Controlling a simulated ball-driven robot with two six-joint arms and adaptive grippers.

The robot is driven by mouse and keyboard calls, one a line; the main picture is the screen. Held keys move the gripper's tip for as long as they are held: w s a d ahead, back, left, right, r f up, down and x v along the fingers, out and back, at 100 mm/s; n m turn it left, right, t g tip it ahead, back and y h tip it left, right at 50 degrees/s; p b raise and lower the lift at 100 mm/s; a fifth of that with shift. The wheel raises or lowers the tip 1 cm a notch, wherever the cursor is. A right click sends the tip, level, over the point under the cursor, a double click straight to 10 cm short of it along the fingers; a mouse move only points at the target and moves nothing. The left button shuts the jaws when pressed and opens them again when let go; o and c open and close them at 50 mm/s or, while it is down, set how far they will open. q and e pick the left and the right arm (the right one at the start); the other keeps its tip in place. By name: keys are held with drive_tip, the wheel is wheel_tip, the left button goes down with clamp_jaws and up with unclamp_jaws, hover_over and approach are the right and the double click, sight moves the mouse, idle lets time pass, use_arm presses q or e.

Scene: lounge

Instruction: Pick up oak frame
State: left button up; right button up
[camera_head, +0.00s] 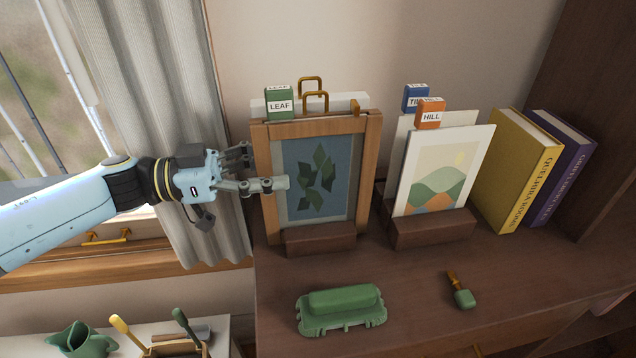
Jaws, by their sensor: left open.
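The oak frame (372,165) stands upright, leaning back slightly, in a dark wooden stand (321,240) on the brown cabinet top. It has a light-brown wooden border around a blue-grey panel with dark green leaves (317,180). My left gripper (258,170) comes in from the left at the frame's left side, at mid-height. It is open, with one finger reaching across the front of the left border. The other finger is near the left edge, farther back. I cannot tell whether either finger touches the frame. My right gripper is not in view.
To the right stand a landscape print (445,165), an orange HILL tag (430,115) and yellow (515,175) and purple books (562,170). A green object (343,309) lies in front.

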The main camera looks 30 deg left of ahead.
sight(305, 163)
use_arm(q)
drive_tip(key=x, duration=0.5)
drive_tip(key=shift+w+p, duration=0.25)
drive_tip(key=shift+p, duration=0.05)
drive_tip(key=shift+c, duration=0.4)
clamp_jaws()
